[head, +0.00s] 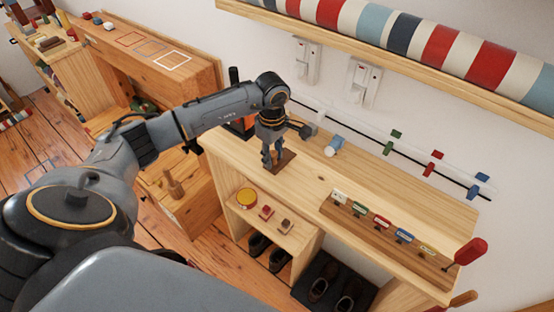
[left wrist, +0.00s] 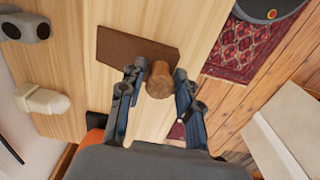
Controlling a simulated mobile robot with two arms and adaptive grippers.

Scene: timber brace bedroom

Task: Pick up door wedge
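A brown, rounded wooden piece (left wrist: 159,80) stands at the edge of a flat dark brown mat (left wrist: 125,47) on the pale wooden top in the left wrist view. It is the only wedge-like candidate I see at the gripper, but its full shape is hidden from this angle. My left gripper (head: 272,165) points down at the brown mat (head: 284,163) in the head view. In the left wrist view its fingers (left wrist: 161,72) are apart, one on each side of the wooden piece; firm contact cannot be made out. My right gripper is not in view.
The pale wooden cabinet top (head: 315,190) carries a rack of coloured tags (head: 380,223) on the right. A rail with coloured clips (head: 395,140) runs along the wall. Shoes (head: 268,252) sit below. A striped roll (head: 420,40) lies on the shelf above.

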